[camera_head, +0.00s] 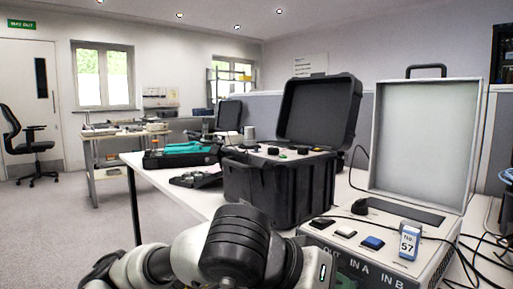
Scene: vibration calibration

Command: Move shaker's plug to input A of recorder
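A light grey case with its lid (424,140) raised stands at the right; its front panel (395,270) carries the letters OUT, IN A and IN B, so it appears to be the recorder. My arm and the frame edge cut off the sockets below the letters. A black case (262,191) with an open lid stands left of it, with knobs and a grey cylinder (249,134) on top; it may be the shaker. Black cables (470,246) run around the grey case's right side. I cannot make out which plug is the shaker's. Neither gripper shows.
My arm fills the bottom middle, in front of both cases. A white table (190,203) bears the cases, with a teal-lined open box (181,155) further left. A small display tag (409,241) reading 57 stands on the grey case. Open floor lies left.

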